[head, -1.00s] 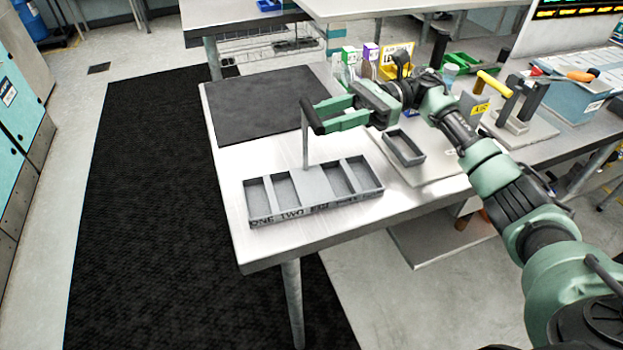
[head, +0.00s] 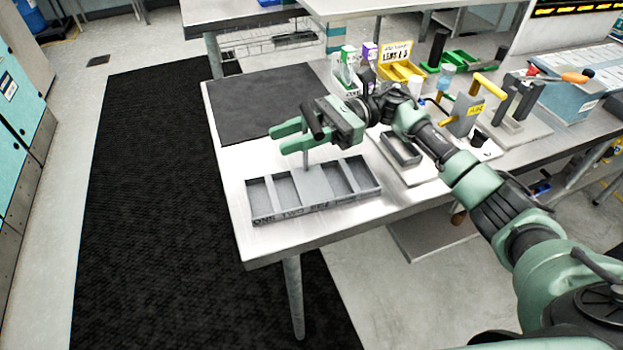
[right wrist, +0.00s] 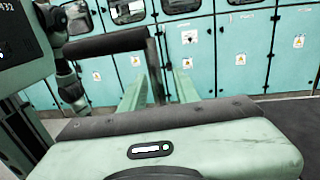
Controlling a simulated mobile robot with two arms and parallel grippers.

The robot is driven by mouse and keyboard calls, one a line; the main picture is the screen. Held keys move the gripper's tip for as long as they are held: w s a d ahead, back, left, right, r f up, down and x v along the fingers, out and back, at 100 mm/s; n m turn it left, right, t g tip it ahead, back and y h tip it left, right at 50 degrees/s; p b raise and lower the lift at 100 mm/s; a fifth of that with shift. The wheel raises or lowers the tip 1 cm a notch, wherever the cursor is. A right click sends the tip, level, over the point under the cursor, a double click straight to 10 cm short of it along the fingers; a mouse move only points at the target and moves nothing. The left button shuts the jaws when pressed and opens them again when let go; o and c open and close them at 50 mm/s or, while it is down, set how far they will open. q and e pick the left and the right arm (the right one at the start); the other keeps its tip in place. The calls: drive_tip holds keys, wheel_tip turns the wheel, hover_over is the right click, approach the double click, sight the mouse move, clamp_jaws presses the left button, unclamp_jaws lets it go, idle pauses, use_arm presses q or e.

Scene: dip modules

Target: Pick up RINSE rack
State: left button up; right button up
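A grey rack post (head: 306,157) with a black bar handle (head: 312,119) stands at a grey divided tray (head: 316,190). The lettering on the tray front is too small to read surely, and I see no legible RINSE label. My right gripper (head: 280,139) is open, its two green fingers reaching left past the post, just below the handle. In the right wrist view the post (right wrist: 156,75) stands between the fingers with gaps at both sides, and the black handle (right wrist: 105,43) runs left. My left gripper is out of view.
A dark mat (head: 262,103) lies on the table behind the tray. A small grey tray (head: 400,149) is to the right.

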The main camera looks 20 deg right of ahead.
clamp_jaws()
drive_tip(key=shift+r, duration=0.15)
idle(1.0)
